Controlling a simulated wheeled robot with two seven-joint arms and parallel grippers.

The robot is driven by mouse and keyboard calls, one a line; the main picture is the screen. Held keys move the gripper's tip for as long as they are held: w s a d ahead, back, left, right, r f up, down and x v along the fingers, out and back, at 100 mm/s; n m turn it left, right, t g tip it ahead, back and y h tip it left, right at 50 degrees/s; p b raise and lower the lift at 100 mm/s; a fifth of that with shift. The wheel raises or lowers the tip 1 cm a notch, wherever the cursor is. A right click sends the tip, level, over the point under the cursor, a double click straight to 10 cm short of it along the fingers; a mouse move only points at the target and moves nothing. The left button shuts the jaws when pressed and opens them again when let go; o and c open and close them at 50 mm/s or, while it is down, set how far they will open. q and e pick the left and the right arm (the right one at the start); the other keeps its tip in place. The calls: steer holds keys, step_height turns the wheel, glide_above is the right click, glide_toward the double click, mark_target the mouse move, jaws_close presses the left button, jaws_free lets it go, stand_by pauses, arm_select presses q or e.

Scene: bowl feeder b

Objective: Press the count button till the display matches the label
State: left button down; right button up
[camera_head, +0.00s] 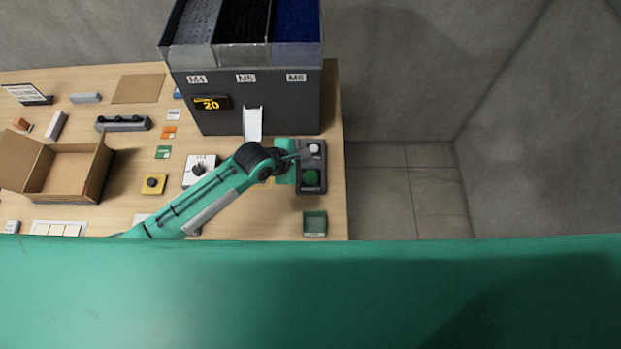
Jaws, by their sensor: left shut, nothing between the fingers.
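A small black display (211,104) on the front of the dark feeder (290,112) shows "20" in yellow. A dark button box (312,189) stands near the table's right edge, with a pale round button (314,149) at its far end and a green round button (310,178) nearer. My left gripper (304,154) is shut and empty at the far end of the box, its tip beside the pale button; I cannot tell whether they touch. Which label gives the target number is too small to tell. My right gripper is not in view.
The feeder has bins marked M4, M5 and M6 and a white chute (253,124). An open cardboard box (70,190) stands at the left. A yellow-based knob (152,183), a white dial box (199,171) and a small green tray (315,223) are also on the table.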

mark_target(307, 179)
arm_select(q)
step_height(307, 179, down, 4)
steer(key=b, duration=0.4)
steer(key=shift+f+b, duration=0.35)
steer(key=shift+f, duration=0.8)
steer(key=shift+f, duration=0.15)
stand_by(0.8)
steer(key=shift+f, duration=0.25)
steer(key=shift+f, duration=0.45)
stand_by(0.8)
steer(key=shift+r+p, duration=0.1)
steer(key=shift+p, duration=0.3)
steer(key=shift+r+p, duration=0.75)
steer(key=shift+p, duration=0.25)
